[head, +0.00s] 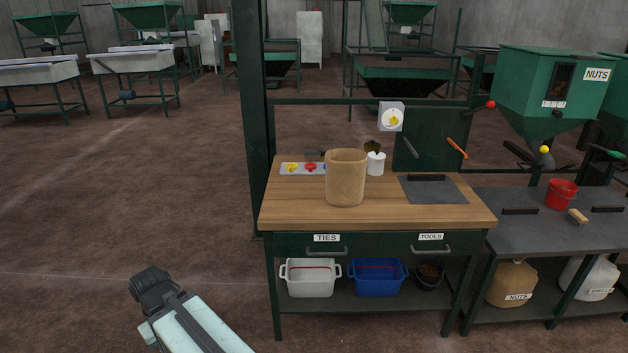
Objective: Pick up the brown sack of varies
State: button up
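A brown open-topped sack (345,180) stands upright on the wooden top of the workbench (440,212), left of its middle; no label shows on it and its contents are hidden. A second brown sack (511,282), labelled NUTS, stands on the low shelf under the grey table at the right. My gripper (150,287) is the dark end of my arm at the lower left, over the floor. It is left of the workbench and well apart from both sacks. Whether its fingers are open does not show.
A white canister (376,164) stands close behind the brown sack, beside a strip with coloured knobs (300,168). A grey mat (430,190) lies to its right. A dark green post (254,110) rises at the bench's left. The floor left of the bench is clear.

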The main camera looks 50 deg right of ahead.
aim_at(345, 167)
jog(key=u, duration=0.2)
jog(key=i, duration=2)
jog(key=z, duration=0.65)
jog(key=k, duration=0.8)
jog(key=z, duration=0.2)
jog(key=i, duration=0.75)
jog(key=u, duration=0.1)
